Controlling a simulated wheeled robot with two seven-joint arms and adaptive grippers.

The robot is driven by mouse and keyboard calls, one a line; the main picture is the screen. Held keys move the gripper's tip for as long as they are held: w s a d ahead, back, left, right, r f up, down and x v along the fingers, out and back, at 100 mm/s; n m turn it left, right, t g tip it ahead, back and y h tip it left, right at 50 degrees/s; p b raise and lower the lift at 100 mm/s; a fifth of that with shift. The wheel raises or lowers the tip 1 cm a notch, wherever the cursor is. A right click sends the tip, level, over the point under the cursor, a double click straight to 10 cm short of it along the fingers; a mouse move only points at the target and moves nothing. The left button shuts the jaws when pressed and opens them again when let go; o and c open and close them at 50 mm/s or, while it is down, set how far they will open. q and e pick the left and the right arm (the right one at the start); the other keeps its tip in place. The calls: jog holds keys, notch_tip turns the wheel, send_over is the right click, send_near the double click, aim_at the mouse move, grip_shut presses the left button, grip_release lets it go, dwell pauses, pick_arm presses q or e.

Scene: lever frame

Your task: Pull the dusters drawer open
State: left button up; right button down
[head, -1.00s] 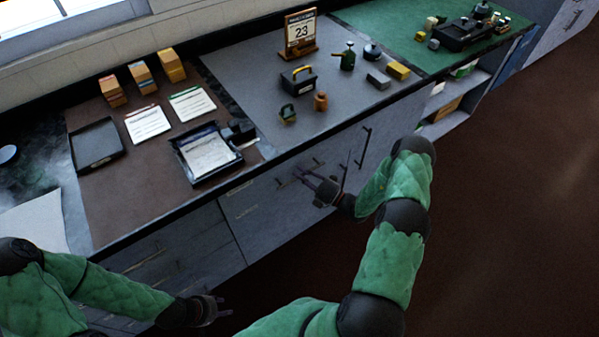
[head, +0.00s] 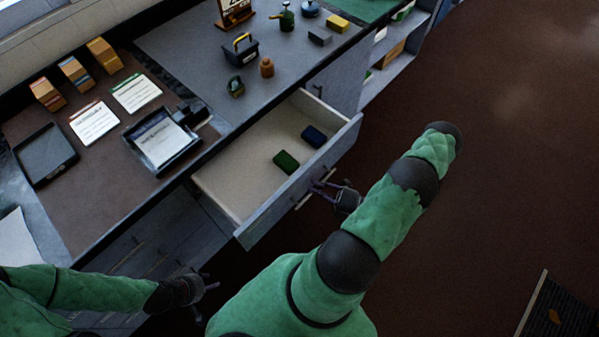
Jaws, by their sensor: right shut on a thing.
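The dusters drawer (head: 240,195) stands pulled out from the counter front, with its pale inside showing. A green duster (head: 286,162) and a dark blue duster (head: 314,136) lie on its floor. My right gripper (head: 322,186) is at the drawer's outer front and is shut on the drawer handle (head: 303,200); the fingers partly hide the handle. My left gripper (head: 207,287) hangs low in front of the lower drawers, apart from the open drawer. Its fingers look spread, with nothing between them.
Open shelves (head: 391,50) are at the upper right.

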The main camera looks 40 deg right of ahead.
jog(key=s, duration=0.7)
jog(key=shift+s+d, duration=0.25)
jog(key=shift+d, duration=0.15)
jog(key=c, duration=1.1)
grip_release()
jog(key=shift+c, duration=0.2)
jog(key=v, duration=1.2)
jog(key=shift+d+f, duration=0.1)
